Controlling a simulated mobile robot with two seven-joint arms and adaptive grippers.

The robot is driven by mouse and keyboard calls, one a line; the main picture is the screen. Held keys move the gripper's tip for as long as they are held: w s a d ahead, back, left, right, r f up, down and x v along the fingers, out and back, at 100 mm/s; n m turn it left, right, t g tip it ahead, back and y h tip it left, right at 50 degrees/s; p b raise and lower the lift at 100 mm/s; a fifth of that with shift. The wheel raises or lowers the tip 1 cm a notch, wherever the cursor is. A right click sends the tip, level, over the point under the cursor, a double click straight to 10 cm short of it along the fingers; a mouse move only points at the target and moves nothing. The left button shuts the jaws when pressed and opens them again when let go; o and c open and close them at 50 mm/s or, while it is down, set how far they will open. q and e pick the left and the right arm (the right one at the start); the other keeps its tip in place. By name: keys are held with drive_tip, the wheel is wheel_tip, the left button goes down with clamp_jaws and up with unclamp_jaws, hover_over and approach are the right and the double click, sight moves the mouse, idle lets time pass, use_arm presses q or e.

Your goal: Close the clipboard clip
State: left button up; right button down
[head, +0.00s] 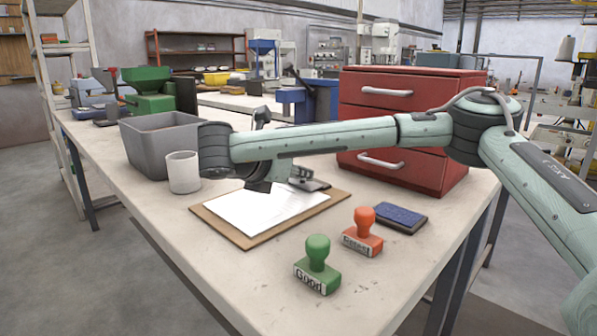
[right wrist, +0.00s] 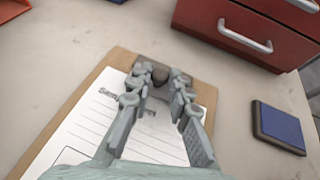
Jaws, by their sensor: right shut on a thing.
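The brown clipboard (head: 238,238) lies flat on the workbench with a white sheet (head: 265,210) on it. Its dark metal clip (head: 314,183) is at the far right end; in the right wrist view the clip (right wrist: 205,93) is at the board's top edge. My right gripper (right wrist: 160,78) reaches over the sheet, its two fingers on either side of a dark rounded part of the clip, shut on it. In the head view my right arm hides part of the clip area. The fingers cover much of the clip, so I cannot tell its exact angle. My left gripper is not in view.
A green stamp (head: 318,265), a red stamp (head: 363,233) and a blue ink pad (head: 401,218) stand right of the clipboard. A red drawer cabinet (head: 380,122) is behind. A white cup (head: 183,172) and a grey bin (head: 155,145) stand to the left.

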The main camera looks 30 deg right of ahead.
idle(0.3)
drive_tip(key=c, duration=1.4)
unclamp_jaws()
drive_tip(key=v, duration=1.2)
